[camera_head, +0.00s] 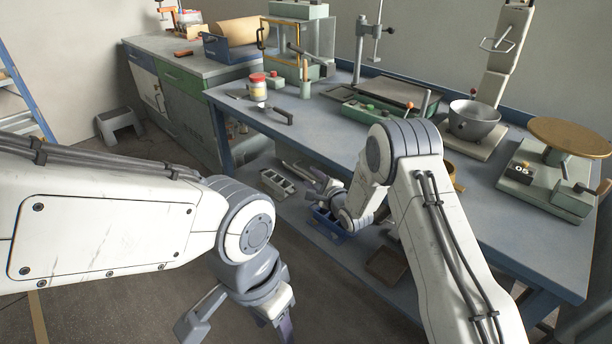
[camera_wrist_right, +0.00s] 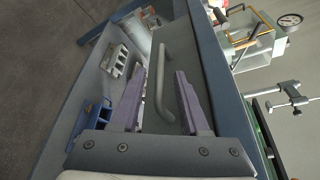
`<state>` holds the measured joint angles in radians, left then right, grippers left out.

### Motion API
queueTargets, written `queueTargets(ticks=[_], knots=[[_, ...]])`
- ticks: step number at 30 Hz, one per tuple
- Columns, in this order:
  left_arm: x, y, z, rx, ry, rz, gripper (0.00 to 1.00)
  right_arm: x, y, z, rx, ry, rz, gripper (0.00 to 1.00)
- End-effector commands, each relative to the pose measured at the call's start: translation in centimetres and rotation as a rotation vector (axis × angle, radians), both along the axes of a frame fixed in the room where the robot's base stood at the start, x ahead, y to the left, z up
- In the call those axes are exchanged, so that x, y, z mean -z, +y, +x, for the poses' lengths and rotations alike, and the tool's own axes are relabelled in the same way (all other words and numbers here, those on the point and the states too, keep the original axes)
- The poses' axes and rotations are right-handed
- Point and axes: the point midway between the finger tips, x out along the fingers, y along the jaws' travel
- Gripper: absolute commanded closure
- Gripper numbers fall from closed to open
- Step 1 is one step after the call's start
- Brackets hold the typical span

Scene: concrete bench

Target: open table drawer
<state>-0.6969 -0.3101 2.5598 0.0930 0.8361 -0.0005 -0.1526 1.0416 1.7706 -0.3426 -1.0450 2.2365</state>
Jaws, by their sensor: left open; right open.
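The table (camera_head: 330,133) has a blue-grey top and blue frame. In the right wrist view, its grey drawer front (camera_wrist_right: 193,45) lies along the blue table edge. A grey bar handle (camera_wrist_right: 159,85) stands out from this front. My right gripper (camera_wrist_right: 161,70) is open, with one finger on each side of the handle; I cannot tell if either touches it. In the head view my right gripper (camera_head: 308,174) is at the table's front, below the top. The drawer front and handle are not clear there. My left gripper (camera_head: 238,328) is open and empty, low in front of the table.
A lower shelf carries a blue bin (camera_head: 329,226), a grey slotted block (camera_head: 277,182) and a brown tray (camera_head: 387,266). A metal bowl (camera_head: 474,122), a jar (camera_head: 258,87) and several tools stand on the tabletop. The floor (camera_head: 130,310) before the table is clear.

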Motion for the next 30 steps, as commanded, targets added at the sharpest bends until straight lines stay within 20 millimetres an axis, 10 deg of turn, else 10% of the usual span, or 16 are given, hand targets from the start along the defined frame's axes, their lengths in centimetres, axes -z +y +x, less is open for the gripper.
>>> queueTargets(ticks=[20, 24, 30], knots=[[0.5, 0.0, 0.0, 0.000, 0.000, 0.000, 0.50, 1.0, 1.9, 4.0, 0.000, 0.001, -0.002, 0.55], [0.5, 0.0, 0.0, 0.000, 0.000, 0.000, 0.50, 1.0, 1.9, 3.9, 0.000, 0.001, -0.002, 0.97], [0.5, 0.0, 0.0, 0.000, 0.000, 0.000, 0.50, 1.0, 1.9, 3.9, 0.000, 0.001, -0.002, 1.00]])
